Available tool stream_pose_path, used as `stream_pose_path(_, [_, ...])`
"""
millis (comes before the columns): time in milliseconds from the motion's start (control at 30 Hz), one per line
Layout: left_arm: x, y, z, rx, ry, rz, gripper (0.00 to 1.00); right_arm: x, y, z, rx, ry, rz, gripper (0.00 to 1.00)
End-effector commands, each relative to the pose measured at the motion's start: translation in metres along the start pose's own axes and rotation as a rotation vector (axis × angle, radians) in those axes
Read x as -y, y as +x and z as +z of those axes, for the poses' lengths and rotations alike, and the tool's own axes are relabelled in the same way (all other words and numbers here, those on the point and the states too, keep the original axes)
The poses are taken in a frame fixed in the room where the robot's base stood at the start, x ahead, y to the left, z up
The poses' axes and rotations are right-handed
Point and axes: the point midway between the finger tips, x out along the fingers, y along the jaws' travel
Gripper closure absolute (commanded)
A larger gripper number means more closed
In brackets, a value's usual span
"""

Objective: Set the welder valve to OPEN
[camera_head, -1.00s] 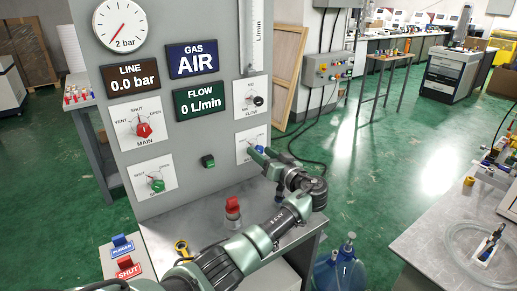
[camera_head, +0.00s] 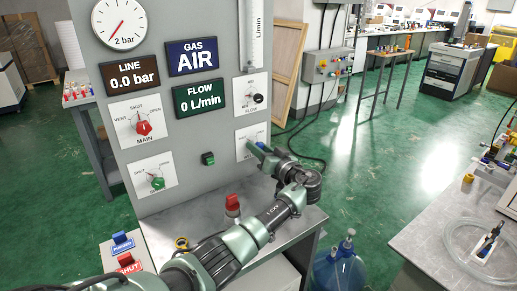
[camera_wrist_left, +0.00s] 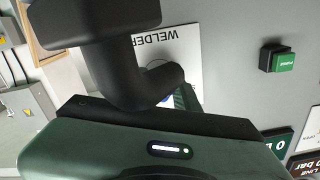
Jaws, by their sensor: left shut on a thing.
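The welder valve's white plate (camera_head: 246,136) is on the lower right of the grey panel. In the left wrist view the plate (camera_wrist_left: 172,40) shows upside down with the word WELDER. My left gripper (camera_head: 259,147) is at this plate, shut on the valve knob. A bit of blue shows at the fingers in the head view; most of the knob is hidden, so its pointer setting cannot be read. My right gripper is not in view.
The panel also carries the red MAIN knob (camera_head: 143,128), a green knob (camera_head: 157,183), the FLOW knob (camera_head: 257,98) and a green button (camera_head: 208,158). A red-topped object (camera_head: 232,205) stands on the shelf below, near my left arm.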

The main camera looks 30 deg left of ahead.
Motion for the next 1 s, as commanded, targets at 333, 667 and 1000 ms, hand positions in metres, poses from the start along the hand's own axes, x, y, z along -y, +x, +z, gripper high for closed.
stream_pose_path(333, [0.0001, 0.0003, 0.0004, -0.001, 0.211, -0.001, 1.0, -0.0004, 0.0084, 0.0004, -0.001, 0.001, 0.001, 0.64])
stream_pose_path(667, [0.0007, 0.0004, -0.0011, -0.001, 0.524, -0.001, 1.0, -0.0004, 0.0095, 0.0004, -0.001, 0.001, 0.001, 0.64])
stream_pose_path(1000, [0.0011, 0.0002, -0.0033, -0.002, 0.847, -0.001, 1.0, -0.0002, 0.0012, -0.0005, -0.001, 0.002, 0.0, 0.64])
